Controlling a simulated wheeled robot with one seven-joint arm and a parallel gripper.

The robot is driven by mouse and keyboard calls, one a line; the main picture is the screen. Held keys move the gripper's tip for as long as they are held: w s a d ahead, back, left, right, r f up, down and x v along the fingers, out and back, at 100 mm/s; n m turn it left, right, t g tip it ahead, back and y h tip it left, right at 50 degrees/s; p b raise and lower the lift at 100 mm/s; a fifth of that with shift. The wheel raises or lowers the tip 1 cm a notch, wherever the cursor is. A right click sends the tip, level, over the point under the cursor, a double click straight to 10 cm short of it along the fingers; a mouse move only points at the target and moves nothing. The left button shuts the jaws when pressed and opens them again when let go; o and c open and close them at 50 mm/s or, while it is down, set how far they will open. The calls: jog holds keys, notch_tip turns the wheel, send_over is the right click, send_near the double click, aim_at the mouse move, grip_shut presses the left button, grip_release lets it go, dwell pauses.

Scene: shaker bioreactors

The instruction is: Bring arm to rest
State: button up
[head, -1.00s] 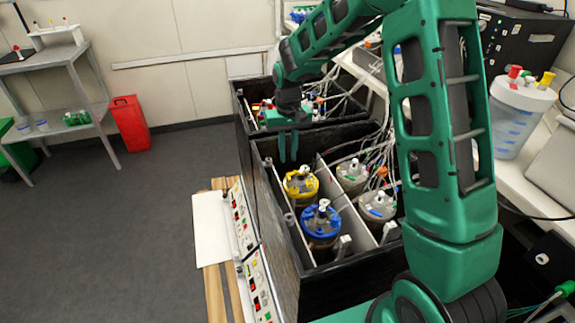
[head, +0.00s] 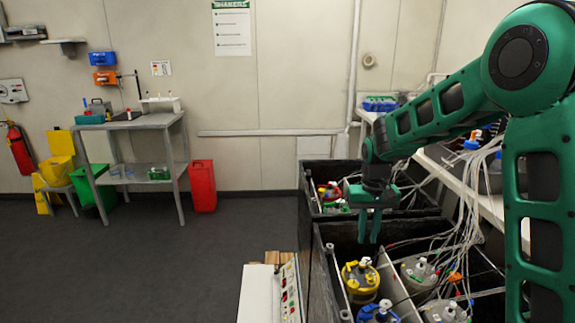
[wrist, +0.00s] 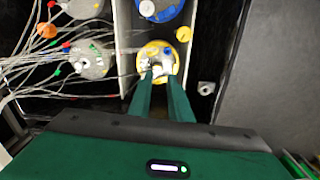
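My arm (head: 440,115) reaches from the right over the shaker boxes, with its elbow high and its wrist pointing down. My gripper (head: 369,240) hangs above the near box, just over the yellow-lidded vessel (head: 360,278). Its two fingers are apart with nothing between them. In the wrist view the fingertips (wrist: 160,78) overlap the yellow lid (wrist: 157,58); a small gap to the lid shows in the head view.
The near shaker box (head: 322,262) also holds a blue-lidded vessel (head: 378,312) and grey-lidded vessels (head: 420,272) with loose tubing (head: 465,190). A second box (head: 312,205) stands behind. A shelf table (head: 130,122) and red bin (head: 202,187) stand left. Open floor (head: 130,270) lies between.

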jog(key=s+d+r+m, duration=0.1)
jog(key=s+d+r, duration=0.4)
jog(key=s+d, duration=0.25)
jog(key=s+d+m, duration=0.2)
jog(key=s+d, duration=0.1)
jog(key=s, duration=1.1)
jog(key=s+d+r+m, duration=0.1)
jog(key=s+d, duration=0.3)
jog(key=s, duration=1)
jog(key=shift+s+r+m, duration=0.2)
jog(key=shift+s+m, duration=0.2)
jog(key=shift+m, duration=0.2)
jog(key=shift+w, duration=0.1)
jog(key=shift+w+f, duration=0.25)
jog(key=shift+w, duration=0.25)
